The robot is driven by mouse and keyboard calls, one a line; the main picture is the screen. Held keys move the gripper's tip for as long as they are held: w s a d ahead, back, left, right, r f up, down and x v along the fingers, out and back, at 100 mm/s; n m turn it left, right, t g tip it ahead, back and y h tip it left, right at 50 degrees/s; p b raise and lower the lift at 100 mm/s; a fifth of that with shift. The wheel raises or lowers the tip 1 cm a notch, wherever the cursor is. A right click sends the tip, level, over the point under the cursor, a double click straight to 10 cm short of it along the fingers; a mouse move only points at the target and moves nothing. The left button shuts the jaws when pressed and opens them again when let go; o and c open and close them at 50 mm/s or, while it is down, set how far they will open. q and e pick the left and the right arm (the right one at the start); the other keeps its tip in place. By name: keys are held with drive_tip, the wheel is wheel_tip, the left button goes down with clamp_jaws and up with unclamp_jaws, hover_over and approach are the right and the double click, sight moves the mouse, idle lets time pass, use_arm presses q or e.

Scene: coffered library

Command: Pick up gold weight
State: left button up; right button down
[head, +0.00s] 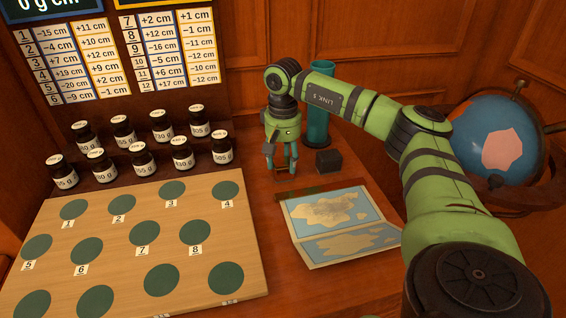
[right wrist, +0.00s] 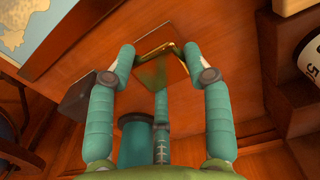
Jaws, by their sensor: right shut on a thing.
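The gold weight (right wrist: 162,72) is a shiny block with brassy edges that mirrors the brown wood. In the right wrist view it sits between the teal fingertips of my right gripper (right wrist: 160,52), which are shut on it from both sides. In the head view my right gripper (head: 281,168) points down at the desk, behind the map, and the weight is mostly hidden by the fingers. I cannot tell whether the weight still touches the desk. My left gripper is not in view.
A dark cube (head: 328,161) and a teal cylinder (head: 318,125) stand close beside the gripper. A map (head: 338,215) lies in front. A board with green discs (head: 140,225) and several labelled dark jars (head: 183,155) are left. A globe (head: 495,135) stands right.

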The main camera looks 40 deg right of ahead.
sight(283, 162)
drive_tip(key=shift+w+r, duration=0.1)
drive_tip(key=shift+r, duration=0.3)
wheel_tip(283, 162, up, 4)
drive_tip(key=shift+f, duration=0.2)
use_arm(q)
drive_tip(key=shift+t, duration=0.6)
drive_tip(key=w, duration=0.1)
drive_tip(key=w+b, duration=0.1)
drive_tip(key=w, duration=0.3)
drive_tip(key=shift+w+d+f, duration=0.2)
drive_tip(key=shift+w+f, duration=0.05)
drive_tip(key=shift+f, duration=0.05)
use_arm(e)
drive_tip(key=s+d+r, duration=0.3)
drive_tip(key=s+r, duration=0.3)
drive_tip(key=s, duration=0.5)
drive_tip(key=shift+d+r, duration=0.3)
drive_tip(key=shift+d, duration=0.05)
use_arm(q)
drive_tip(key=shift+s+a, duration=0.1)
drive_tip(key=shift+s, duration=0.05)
